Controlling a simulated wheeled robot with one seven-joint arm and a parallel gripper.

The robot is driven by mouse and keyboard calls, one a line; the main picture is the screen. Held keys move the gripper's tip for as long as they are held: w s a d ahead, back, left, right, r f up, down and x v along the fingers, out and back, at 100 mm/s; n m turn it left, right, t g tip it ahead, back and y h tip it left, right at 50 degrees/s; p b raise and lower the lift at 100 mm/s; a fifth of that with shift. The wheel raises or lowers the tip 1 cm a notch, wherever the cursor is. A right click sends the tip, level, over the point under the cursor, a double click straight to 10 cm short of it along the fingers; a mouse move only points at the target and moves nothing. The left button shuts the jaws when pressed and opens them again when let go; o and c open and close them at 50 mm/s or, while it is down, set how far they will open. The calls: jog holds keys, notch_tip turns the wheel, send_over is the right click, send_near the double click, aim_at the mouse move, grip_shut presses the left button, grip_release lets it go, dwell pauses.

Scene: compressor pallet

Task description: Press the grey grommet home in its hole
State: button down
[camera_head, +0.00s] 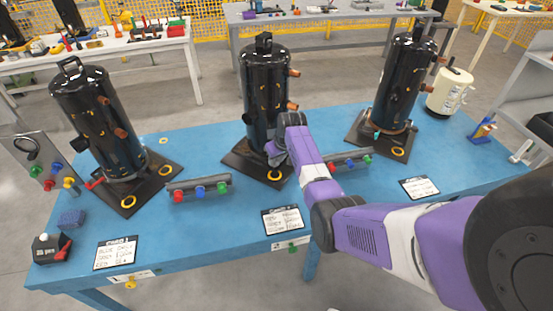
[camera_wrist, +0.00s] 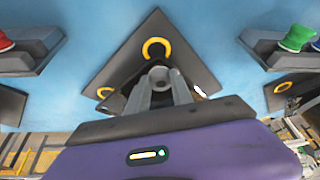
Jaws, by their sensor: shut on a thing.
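My gripper (camera_head: 277,150) is at the foot of the middle black compressor (camera_head: 264,85), low over its dark base plate (camera_head: 240,158). In the wrist view, my two fingers (camera_wrist: 160,86) are closed on a small grey round piece with a dark centre, the grey grommet (camera_wrist: 159,75). It is over the base plate (camera_wrist: 150,28), beside a yellow ring (camera_wrist: 157,41) near the plate's corner. Whether the grommet touches the plate, I cannot tell. In the head view the arm and gripper hide the grommet.
Two more black compressors (camera_head: 90,115) (camera_head: 403,80) stand left and right on the blue table (camera_head: 235,205). Racks of coloured parts (camera_head: 200,191) (camera_head: 350,163) lie either side of the middle plate. A label card (camera_head: 282,221) lies in front. A cream tank (camera_head: 449,92) stands at right.

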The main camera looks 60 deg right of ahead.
jog(key=shift+f+b, duration=0.8)
jog(key=shift+f, duration=0.3)
jog(key=c, duration=1)
grip_release()
jog(key=shift+c, duration=0.2)
jog(key=shift+r, duration=0.1)
jog(key=v, duration=0.7)
jog(key=shift+s+r, duration=0.2)
jog(key=shift+r, duration=0.05)
jog(key=shift+a, duration=0.15)
